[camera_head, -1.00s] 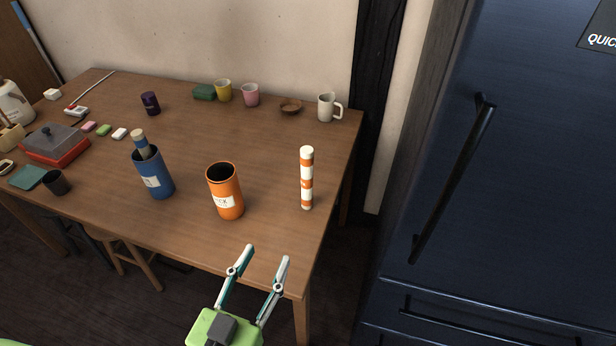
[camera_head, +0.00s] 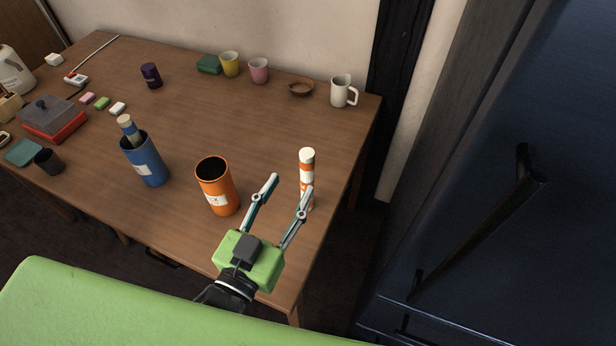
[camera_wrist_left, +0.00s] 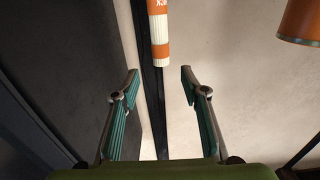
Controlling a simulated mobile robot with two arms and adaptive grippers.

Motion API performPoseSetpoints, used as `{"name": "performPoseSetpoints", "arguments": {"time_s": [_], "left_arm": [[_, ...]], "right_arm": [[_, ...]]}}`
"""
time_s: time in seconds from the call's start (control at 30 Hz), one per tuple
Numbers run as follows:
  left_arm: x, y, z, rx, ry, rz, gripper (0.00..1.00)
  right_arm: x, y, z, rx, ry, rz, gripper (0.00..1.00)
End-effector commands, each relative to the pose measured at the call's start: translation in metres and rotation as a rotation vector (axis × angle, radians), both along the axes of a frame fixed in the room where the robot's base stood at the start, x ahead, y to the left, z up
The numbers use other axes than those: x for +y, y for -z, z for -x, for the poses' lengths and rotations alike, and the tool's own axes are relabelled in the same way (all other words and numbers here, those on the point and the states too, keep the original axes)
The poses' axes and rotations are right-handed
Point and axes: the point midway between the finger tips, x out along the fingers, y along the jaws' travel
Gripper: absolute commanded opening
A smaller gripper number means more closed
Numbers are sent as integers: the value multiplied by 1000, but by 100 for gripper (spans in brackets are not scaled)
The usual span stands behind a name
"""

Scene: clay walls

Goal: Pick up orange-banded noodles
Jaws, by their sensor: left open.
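The orange-banded noodles (camera_head: 307,158) are a slim upright bundle with white and orange bands, standing near the right end of the wooden table. My left gripper (camera_head: 291,186) is open and empty, just on the near side of the bundle. One fingertip overlaps the bundle's lower part in the head view, and I cannot tell if they touch. In the left wrist view the noodles (camera_wrist_left: 159,35) show at top centre, in the gap between the spread fingers (camera_wrist_left: 160,73) and beyond their tips. My right gripper is not in view.
An orange canister (camera_head: 217,190) stands left of my left gripper, and a blue canister (camera_head: 146,165) farther left. A white mug (camera_head: 341,92) and a wooden bowl (camera_head: 301,88) are at the back. The dark fridge (camera_head: 480,200) is at the right.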

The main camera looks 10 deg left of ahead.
Motion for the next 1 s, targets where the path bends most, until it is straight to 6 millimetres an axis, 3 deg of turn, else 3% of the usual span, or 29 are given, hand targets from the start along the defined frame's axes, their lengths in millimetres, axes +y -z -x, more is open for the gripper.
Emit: {"name": "performPoseSetpoints", "arguments": {"time_s": [0.17, 0.47, 0.73, 1.0], "left_arm": [[-6, -3, -29, -3, 0, 1, 41], [-10, -2, -49, 0, 1, 1, 41], [-15, -4, -85, -1, 1, 0, 41], [-17, -2, -95, 2, 0, 1, 41]], "right_arm": [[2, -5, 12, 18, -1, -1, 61], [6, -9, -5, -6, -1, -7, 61], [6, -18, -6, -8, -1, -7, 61], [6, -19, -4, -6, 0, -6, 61]]}}
